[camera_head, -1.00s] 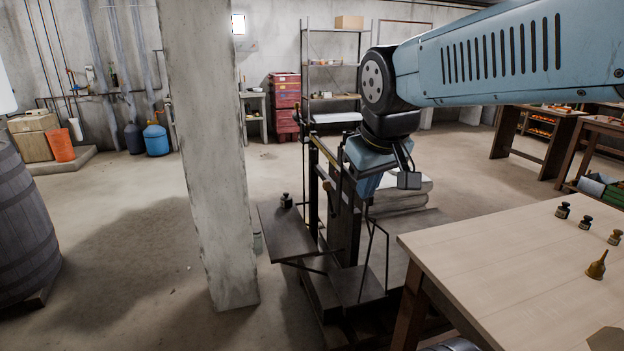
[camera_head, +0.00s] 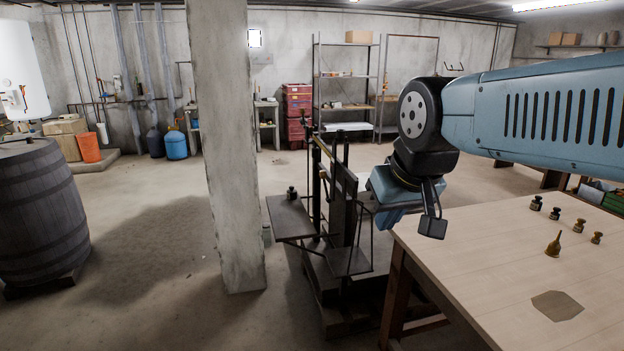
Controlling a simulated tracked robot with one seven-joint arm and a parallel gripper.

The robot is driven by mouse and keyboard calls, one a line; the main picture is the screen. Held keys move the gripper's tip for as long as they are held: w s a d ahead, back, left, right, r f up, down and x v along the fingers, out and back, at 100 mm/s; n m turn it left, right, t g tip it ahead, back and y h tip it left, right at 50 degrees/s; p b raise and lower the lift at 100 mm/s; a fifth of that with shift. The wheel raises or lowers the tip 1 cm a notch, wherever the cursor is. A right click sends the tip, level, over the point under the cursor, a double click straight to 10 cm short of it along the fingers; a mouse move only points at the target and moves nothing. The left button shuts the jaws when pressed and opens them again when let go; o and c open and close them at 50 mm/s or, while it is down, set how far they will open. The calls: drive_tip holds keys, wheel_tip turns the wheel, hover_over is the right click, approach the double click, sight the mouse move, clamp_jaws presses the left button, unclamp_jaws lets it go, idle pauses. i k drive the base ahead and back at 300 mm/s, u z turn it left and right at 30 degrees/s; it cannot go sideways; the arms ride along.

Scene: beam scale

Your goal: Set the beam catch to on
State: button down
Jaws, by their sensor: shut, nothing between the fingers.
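The dark beam scale (camera_head: 344,215) stands on the floor in the middle, with tall posts, a beam and a flat plate (camera_head: 290,219) on its left. A small dark weight (camera_head: 292,192) stands on that plate. I cannot make out the beam catch or its setting; it is too small or hidden.
A wooden table (camera_head: 470,262) fills the lower right, with several weights (camera_head: 555,213) and a brass funnel-like piece (camera_head: 554,244) on it. A concrete pillar (camera_head: 228,150) stands left of the scale. A barrel (camera_head: 40,210) is far left. The floor between barrel and pillar is clear.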

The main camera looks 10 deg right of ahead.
sight(322, 174)
drive_tip(key=k, duration=0.45)
drive_tip(key=z, duration=0.2)
drive_tip(key=i, duration=1.9)
drive_tip(key=u, duration=0.2)
